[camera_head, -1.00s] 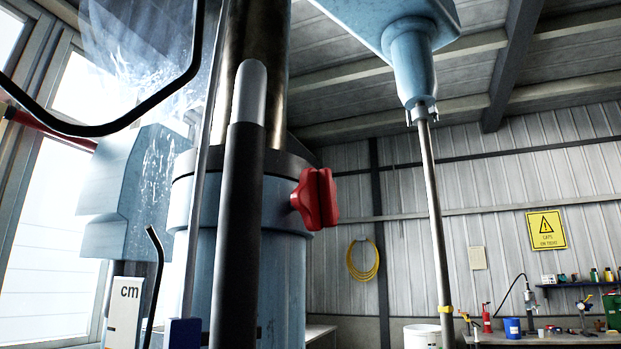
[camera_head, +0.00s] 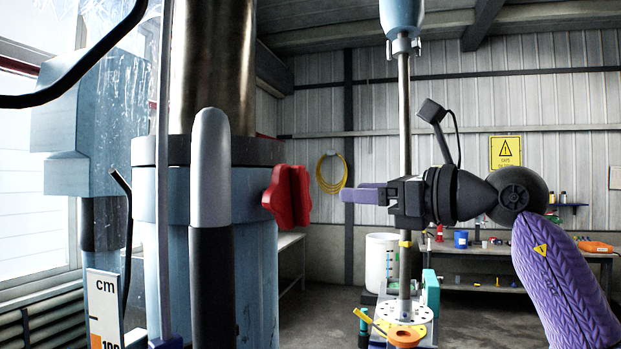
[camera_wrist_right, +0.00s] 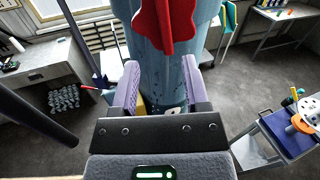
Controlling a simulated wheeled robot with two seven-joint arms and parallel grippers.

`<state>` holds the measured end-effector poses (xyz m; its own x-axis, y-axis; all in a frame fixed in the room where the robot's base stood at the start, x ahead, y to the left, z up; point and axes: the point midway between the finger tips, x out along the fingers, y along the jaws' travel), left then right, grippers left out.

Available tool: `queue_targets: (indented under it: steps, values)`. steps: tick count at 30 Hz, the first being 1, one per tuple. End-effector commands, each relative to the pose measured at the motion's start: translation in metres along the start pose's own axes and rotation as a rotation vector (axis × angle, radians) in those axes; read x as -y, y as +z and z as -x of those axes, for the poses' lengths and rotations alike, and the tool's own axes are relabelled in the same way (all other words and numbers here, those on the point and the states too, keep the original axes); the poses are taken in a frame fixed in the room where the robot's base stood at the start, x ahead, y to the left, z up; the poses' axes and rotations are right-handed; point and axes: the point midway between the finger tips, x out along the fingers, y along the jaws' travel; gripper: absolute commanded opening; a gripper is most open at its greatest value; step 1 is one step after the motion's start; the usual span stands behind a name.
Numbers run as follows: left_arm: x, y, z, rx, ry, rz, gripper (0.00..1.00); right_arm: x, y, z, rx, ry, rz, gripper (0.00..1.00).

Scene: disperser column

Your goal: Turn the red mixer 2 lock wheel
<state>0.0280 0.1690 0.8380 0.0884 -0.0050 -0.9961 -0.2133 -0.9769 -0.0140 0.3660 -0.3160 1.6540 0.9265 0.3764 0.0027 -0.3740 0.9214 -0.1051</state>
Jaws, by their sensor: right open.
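The red lock wheel (camera_head: 287,196) sticks out from the right side of the blue mixer column (camera_head: 260,260), just below its dark collar. In the right wrist view the red wheel (camera_wrist_right: 163,22) shows at the top middle, beyond the fingers and above the gap between them. My right gripper (camera_head: 345,195) is to the right of the wheel at about its height, with purple fingers pointing left at it. A visible gap separates the fingertips from the wheel. In the right wrist view the fingers (camera_wrist_right: 160,82) are spread apart with nothing between them. My left gripper is not in view.
A grey-tipped black post (camera_head: 210,240) stands in front of the column. A metal shaft (camera_head: 404,120) hangs behind my right gripper. A perforated disc stand (camera_head: 405,312) and a white bucket (camera_head: 381,250) are below it. A workbench (camera_head: 490,250) lies at the back right.

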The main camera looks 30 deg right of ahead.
Motion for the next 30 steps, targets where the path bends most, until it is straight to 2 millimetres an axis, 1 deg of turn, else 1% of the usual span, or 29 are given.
queue_targets:
  steps: [1, 3, 5, 9, 12, 15, 19, 25, 26, 27, 29, 30]
  values:
    - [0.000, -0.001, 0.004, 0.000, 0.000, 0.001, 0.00, 0.001, 0.008, 0.005, -0.003, -0.022, 0.030, 0.59]
    - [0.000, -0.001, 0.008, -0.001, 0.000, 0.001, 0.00, 0.002, 0.010, -0.001, -0.006, -0.031, 0.042, 0.59]
    - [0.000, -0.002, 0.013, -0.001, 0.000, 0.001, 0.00, 0.002, 0.010, -0.013, -0.007, -0.028, 0.040, 0.59]
    - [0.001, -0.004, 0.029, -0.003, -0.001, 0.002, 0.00, 0.002, 0.011, -0.049, -0.006, -0.025, 0.036, 0.59]
    - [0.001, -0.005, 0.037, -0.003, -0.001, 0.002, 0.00, 0.003, 0.010, -0.070, -0.006, -0.026, 0.036, 0.59]
    - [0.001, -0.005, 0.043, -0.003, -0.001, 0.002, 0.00, 0.004, 0.009, -0.084, -0.005, -0.027, 0.036, 0.59]
    - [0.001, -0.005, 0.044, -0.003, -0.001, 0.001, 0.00, 0.004, 0.006, -0.092, -0.005, -0.028, 0.037, 0.59]
    - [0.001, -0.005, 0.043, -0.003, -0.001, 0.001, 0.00, 0.004, 0.005, -0.092, -0.005, -0.028, 0.037, 0.59]
    - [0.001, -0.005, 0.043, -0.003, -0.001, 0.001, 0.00, 0.004, 0.005, -0.092, -0.005, -0.028, 0.037, 0.52]
    - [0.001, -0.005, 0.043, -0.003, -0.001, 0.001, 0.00, 0.004, 0.005, -0.092, -0.005, -0.028, 0.036, 0.44]
    - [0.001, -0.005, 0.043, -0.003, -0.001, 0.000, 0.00, 0.004, 0.005, -0.092, -0.005, -0.028, 0.036, 0.31]
    - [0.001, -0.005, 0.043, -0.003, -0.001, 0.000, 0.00, 0.004, 0.005, -0.092, -0.004, -0.028, 0.036, 0.23]
